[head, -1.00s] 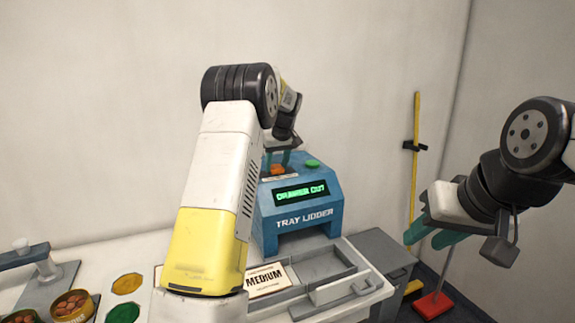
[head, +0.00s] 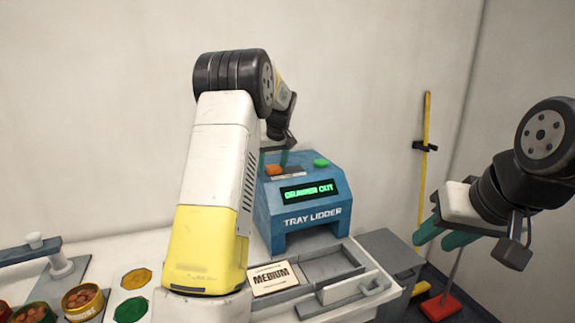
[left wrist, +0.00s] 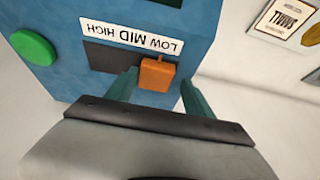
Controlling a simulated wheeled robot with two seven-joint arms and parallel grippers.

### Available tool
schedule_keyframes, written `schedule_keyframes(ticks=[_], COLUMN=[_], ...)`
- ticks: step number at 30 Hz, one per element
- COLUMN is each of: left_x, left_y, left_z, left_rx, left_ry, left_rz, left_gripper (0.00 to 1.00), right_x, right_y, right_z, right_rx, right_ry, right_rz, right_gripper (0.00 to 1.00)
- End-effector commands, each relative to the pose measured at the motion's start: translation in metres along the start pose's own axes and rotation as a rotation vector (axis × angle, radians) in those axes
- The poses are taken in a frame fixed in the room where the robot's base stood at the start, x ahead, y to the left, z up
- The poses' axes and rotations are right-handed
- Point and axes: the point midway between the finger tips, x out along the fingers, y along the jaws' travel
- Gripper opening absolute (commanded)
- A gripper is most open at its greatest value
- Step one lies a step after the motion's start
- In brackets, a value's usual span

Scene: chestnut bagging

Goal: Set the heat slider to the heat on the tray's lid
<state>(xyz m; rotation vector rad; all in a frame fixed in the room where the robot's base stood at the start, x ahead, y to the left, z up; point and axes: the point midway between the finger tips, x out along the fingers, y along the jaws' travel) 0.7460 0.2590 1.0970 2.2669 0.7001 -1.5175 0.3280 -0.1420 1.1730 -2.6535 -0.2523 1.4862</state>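The orange heat slider knob (left wrist: 157,73) sits in the dark slot below the LOW MID HIGH label (left wrist: 130,38), upside down in the left wrist view. The knob is at the LOW end. My left gripper (left wrist: 160,88) is open, with one teal finger on each side of the knob; whether either touches it, I cannot tell. The knob also shows on top of the blue tray lidder (head: 274,170) in the head view. I cannot make out a lid with a heat mark. My right gripper (head: 441,230) is open and empty at the right, away from the machine.
The green button (left wrist: 33,47) is beside the slider. The screen (head: 308,191) reads DRAWER OUT. The drawer (head: 350,289) stands out in front, beside a MEDIUM card (head: 272,280). Chestnut tins (head: 84,302) and coloured pads (head: 136,279) are at the left.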

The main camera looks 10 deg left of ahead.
Motion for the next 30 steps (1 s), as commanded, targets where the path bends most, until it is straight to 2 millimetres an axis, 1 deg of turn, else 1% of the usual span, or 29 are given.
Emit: schedule_keyframes(ticks=[8,11,14,18,22,27,30], left_x=[0.000,-0.004,-0.016,-0.041,-0.061,-0.076,-0.078], left_y=[0.002,0.003,0.003,0.002,0.002,0.001,0.001], left_z=[0.000,0.000,0.000,-0.001,0.000,0.000,0.000], left_rx=[0.001,0.001,0.001,0.000,0.000,0.000,0.000], left_ry=[0.001,0.001,0.003,0.004,0.003,0.001,0.000], left_rz=[0.003,0.004,0.005,0.006,0.004,0.002,0.002], left_gripper=[0.65,0.65,0.65,0.65,0.65,0.65,0.65], right_x=[0.000,0.000,0.000,0.000,0.000,0.000,0.000], right_y=[0.000,0.000,0.000,0.000,0.000,0.000,0.000], right_z=[0.000,0.000,0.000,0.000,0.000,0.000,0.000], right_rx=[0.000,0.000,0.000,0.000,0.000,0.000,0.000], right_ry=[0.000,0.000,0.000,0.000,0.000,0.000,0.000], right_rz=[0.000,0.000,0.000,0.000,0.000,0.000,0.000], right_gripper=[0.36,0.36,0.36,0.36,0.36,0.36,0.36])
